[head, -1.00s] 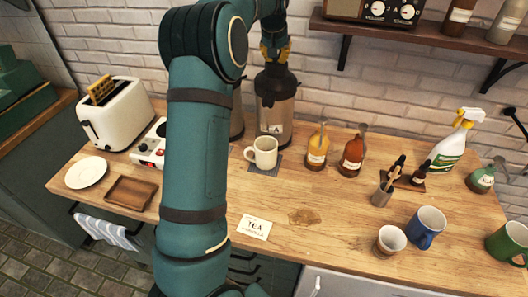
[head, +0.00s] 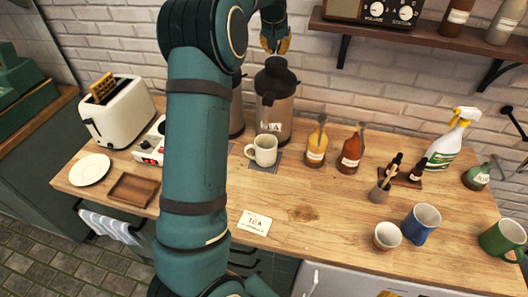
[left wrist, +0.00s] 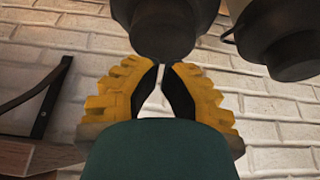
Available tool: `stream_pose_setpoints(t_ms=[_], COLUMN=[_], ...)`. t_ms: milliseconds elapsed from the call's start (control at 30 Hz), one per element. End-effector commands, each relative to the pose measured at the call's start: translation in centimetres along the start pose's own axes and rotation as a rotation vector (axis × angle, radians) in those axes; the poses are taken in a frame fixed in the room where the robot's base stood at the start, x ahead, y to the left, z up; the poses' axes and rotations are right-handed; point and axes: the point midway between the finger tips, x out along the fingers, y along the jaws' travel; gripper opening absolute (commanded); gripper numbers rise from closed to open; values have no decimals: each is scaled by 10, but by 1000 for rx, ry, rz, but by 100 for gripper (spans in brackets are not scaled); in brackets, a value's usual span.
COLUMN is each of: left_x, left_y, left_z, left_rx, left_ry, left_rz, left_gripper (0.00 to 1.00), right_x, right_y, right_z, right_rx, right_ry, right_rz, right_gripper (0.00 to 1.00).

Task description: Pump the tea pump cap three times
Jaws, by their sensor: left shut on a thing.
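A tall brown pump dispenser (head: 275,120) with a dark pump cap (head: 275,75) stands at the back of the counter by the brick wall. Its small label is too small to read. My left gripper (head: 276,50) is just above this cap, fingers pointing down, with a slight gap to its top. In the left wrist view its yellow fingers (left wrist: 162,72) are together, and I see nothing between them. Dark cap parts (left wrist: 165,30) show beyond the fingertips. A small yellow piece at the head view's bottom edge (head: 388,294) looks like my right gripper; its jaws are hidden.
A second dispenser (head: 237,115) is partly hidden by my left arm. A cream mug (head: 263,151) stands before the dispensers. A card reading TEA (head: 254,222) lies in front. Yellow (head: 316,150) and red-brown (head: 350,153) bottles stand to the right. A shelf (head: 400,33) hangs above.

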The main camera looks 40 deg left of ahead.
Motion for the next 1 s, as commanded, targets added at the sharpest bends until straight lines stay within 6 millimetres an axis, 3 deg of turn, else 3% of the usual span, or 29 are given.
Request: stream_pose_setpoints(t_ms=[1000], left_x=[24], left_y=[0], left_z=[10], left_rx=[0], left_ry=[0], left_rz=[0], left_gripper=[0], right_x=[15], right_y=[6], right_z=[2], right_rx=[0], right_ry=[0], right_rz=[0], right_gripper=[47])
